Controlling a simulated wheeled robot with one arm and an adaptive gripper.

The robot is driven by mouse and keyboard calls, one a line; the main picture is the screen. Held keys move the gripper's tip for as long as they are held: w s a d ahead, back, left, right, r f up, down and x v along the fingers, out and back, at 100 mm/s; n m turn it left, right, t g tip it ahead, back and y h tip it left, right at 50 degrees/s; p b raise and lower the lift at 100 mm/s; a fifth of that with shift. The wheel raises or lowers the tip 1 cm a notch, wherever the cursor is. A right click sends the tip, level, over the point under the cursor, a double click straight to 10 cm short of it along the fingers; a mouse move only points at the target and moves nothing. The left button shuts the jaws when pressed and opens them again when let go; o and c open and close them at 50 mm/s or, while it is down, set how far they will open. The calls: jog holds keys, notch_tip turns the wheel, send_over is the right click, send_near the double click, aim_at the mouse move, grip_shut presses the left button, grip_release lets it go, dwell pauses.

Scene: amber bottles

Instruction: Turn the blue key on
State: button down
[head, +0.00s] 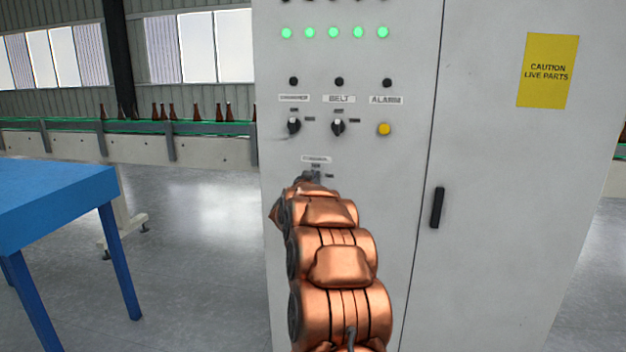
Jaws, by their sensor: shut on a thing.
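The blue key is not visible; my copper-coloured arm covers the spot below the small label (316,159) on the grey cabinet (410,60), whose word is too small to read surely. My gripper (314,178) is at the cabinet front just under that label, small and mostly hidden behind my own arm. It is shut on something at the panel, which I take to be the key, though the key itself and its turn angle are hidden. Faint position marks show beside and above the gripper.
Above are two black selector knobs (293,126) (338,127), a yellow alarm button (384,129) and a row of lit green lamps (333,33). A black door handle (437,207) is at right. A blue table (60,200) stands at left, before a conveyor with amber bottles (196,112).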

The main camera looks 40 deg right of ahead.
jog(key=shift+s+d+f+m+b, duration=0.1)
jog(key=shift+s+f+m+b, duration=0.1)
jog(key=shift+m+b, duration=2)
jog(key=shift+s+d+f+m+b, duration=0.2)
jog(key=shift+m+b, duration=0.75)
jog(key=shift+m, duration=2.45)
jog(key=shift+s+d+f+m+b, duration=0.1)
jog(key=shift+f+m+b, duration=0.1)
jog(key=shift+m+b, duration=2)
jog(key=shift+m+p, duration=0.65)
jog(key=shift+m, duration=0.05)
jog(key=c, duration=1.3)
grip_release()
jog(key=shift+a, duration=0.1)
jog(key=shift+v, duration=5.95)
